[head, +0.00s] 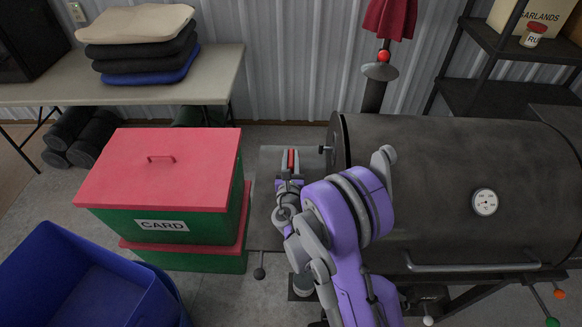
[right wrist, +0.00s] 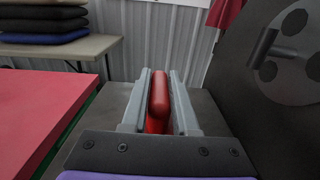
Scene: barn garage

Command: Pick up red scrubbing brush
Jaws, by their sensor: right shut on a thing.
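The red scrubbing brush (right wrist: 158,95) stands between the two grey fingers of my right gripper (right wrist: 159,105) in the right wrist view. The fingers are shut on it. In the head view the brush (head: 291,160) shows as a small red strip between the fingertips of my right gripper (head: 290,163), over the grey side shelf (head: 265,215) of the grill. Whether the brush still touches the shelf cannot be told. The brush's lower part is hidden by the gripper. My left gripper is not in view.
A large dark grill (head: 430,160) stands right of the gripper. Stacked red and green boxes (head: 165,170) stand close on the left, with a blue bin (head: 75,280) in front. A table (head: 225,75) with folded cushions (head: 140,45) stands behind. A corrugated wall closes the back.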

